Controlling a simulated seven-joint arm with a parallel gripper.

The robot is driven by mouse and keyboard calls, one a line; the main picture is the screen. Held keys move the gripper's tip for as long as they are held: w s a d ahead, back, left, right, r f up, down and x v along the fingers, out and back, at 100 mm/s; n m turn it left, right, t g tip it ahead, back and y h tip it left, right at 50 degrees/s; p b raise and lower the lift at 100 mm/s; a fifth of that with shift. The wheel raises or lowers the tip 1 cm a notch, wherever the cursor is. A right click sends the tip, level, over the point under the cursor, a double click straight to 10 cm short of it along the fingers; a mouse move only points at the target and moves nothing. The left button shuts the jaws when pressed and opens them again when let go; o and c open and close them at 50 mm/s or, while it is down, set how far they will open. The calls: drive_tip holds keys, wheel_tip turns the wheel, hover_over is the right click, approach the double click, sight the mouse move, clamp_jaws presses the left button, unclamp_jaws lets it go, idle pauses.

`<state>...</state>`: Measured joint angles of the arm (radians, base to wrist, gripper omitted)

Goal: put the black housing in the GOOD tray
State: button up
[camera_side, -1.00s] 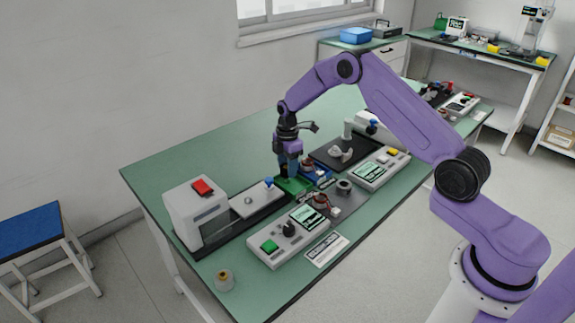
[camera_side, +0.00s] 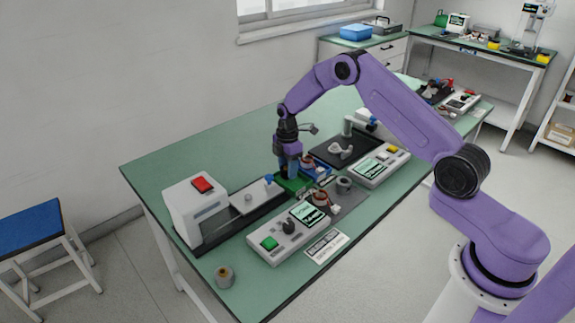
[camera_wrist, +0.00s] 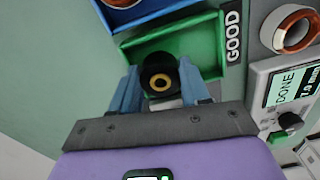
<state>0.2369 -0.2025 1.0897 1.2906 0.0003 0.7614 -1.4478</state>
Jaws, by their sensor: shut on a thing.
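The black housing (camera_wrist: 160,76) is round, with a tan ring at its centre, and sits between the two blue fingers of my gripper (camera_wrist: 167,88) in the wrist view. My gripper is shut on it. The green GOOD tray (camera_wrist: 208,42) lies directly under and around the housing, with its GOOD label to the right. In the side view my gripper (camera_side: 291,176) points down at the green tray (camera_side: 289,188). The housing is hidden there behind the fingers and tray wall. I cannot tell whether the housing touches the tray floor.
A blue tray (camera_wrist: 150,12) adjoins the green one. Copper-wound stators (camera_wrist: 291,30) and a tester reading DONE (camera_wrist: 283,88) stand to the right. In the side view a grey machine with a red button (camera_side: 200,212) is left of my gripper. The table's back left (camera_side: 190,155) is clear.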

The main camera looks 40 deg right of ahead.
drive_tip(key=shift+f, duration=0.35)
idle(0.3)
drive_tip(key=shift+s+f, duration=0.1)
drive_tip(key=shift+f, duration=0.2)
drive_tip(key=o, duration=1.1)
drive_tip(key=shift+o, duration=0.3)
wheel_tip(320, 180, up, 18)
drive_tip(key=shift+r, duration=0.2)
